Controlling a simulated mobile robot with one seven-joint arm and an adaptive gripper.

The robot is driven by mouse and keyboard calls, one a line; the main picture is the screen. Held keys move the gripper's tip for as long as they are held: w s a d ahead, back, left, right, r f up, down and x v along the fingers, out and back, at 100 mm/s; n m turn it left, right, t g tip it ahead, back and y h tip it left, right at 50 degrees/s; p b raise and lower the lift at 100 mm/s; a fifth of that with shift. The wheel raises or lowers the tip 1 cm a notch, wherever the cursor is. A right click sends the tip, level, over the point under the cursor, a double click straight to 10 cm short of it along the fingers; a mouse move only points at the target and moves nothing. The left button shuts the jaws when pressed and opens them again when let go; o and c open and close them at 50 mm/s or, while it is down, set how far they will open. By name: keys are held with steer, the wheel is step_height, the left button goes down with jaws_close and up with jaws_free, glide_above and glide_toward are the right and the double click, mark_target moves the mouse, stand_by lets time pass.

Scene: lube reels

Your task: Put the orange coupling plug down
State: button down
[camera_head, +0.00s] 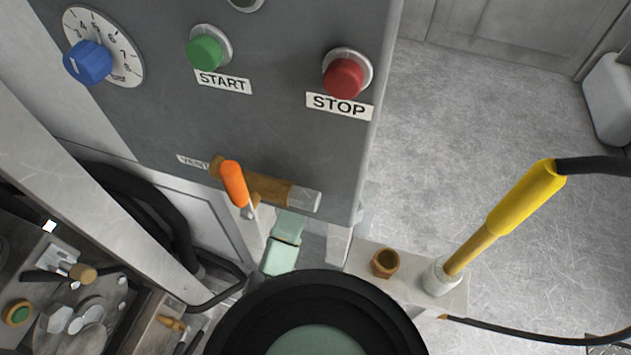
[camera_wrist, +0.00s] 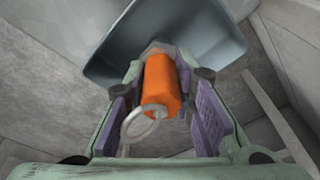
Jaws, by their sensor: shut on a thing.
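The orange coupling plug (camera_wrist: 161,82) is in the wrist view, between the two purple-padded fingers of my gripper (camera_wrist: 160,75). My gripper is shut on it. A pale ring hangs at the plug's near end, and a grey metal end shows at its far end. Beyond the plug is a blue-grey open bin (camera_wrist: 105,48), in line with it; I cannot tell the gap between them. In the head view, part of my gripper (camera_head: 284,243) shows below the control cabinet, and the plug is hidden there.
The grey control cabinet (camera_head: 270,125) stands close, with a brass vent valve with an orange lever (camera_head: 234,184) low on its front. To the right, a ledge (camera_head: 364,262) carries a brass fitting (camera_head: 385,263) and a yellow-handled nozzle (camera_head: 525,198) with a black hose. Open floor lies behind.

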steer(key=c, duration=1.3)
jaws_free()
steer(key=shift+f, duration=0.1)
steer(key=shift+c, duration=0.2)
step_height(320, 180, up, 12)
steer(key=s+p, duration=0.1)
steer(key=p, duration=0.6)
steer(key=shift+s+d, duration=0.3)
steer(key=shift+d, duration=0.15)
